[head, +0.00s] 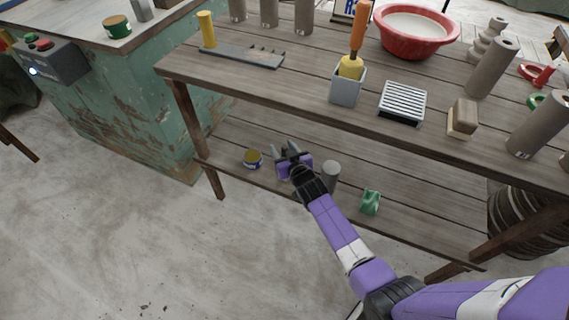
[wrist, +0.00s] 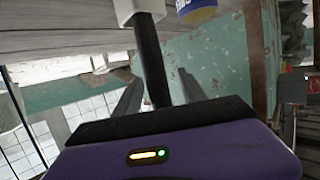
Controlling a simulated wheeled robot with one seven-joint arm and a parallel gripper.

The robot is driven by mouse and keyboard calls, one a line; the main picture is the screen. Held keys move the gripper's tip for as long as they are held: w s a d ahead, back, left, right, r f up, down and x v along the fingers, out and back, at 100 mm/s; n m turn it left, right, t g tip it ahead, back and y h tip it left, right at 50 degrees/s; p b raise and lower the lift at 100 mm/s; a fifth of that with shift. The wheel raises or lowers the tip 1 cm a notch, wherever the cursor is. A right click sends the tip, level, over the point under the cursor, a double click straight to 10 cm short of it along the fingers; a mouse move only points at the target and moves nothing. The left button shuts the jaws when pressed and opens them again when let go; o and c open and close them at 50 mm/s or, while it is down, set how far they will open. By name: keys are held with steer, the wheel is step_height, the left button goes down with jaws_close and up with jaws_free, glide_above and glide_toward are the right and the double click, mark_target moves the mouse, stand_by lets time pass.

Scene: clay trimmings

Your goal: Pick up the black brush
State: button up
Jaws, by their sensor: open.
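In the wrist view, which looks upside down, a dark rod-like handle (wrist: 150,60) runs from a pale block-shaped part (wrist: 139,9) at the top edge. It looks like the black brush, though I see no bristles. It appears between the two fingers; I cannot tell whether it touches them. My gripper (wrist: 157,92) is open. In the head view my gripper (head: 284,147) is over the lower shelf (head: 400,210), under the table top. There I cannot make out the brush, and my purple gripper body covers part of the shelf.
A grey cylinder (head: 331,175) stands close on the right, with a green object (head: 370,202) farther right. The table top (head: 300,95) is overhead, a table leg (head: 195,130) to the left.

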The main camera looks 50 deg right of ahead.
steer(key=shift+w+d+f, duration=0.1)
steer(key=shift+w+d, duration=0.2)
steer(key=shift+w, duration=0.15)
jaws_close()
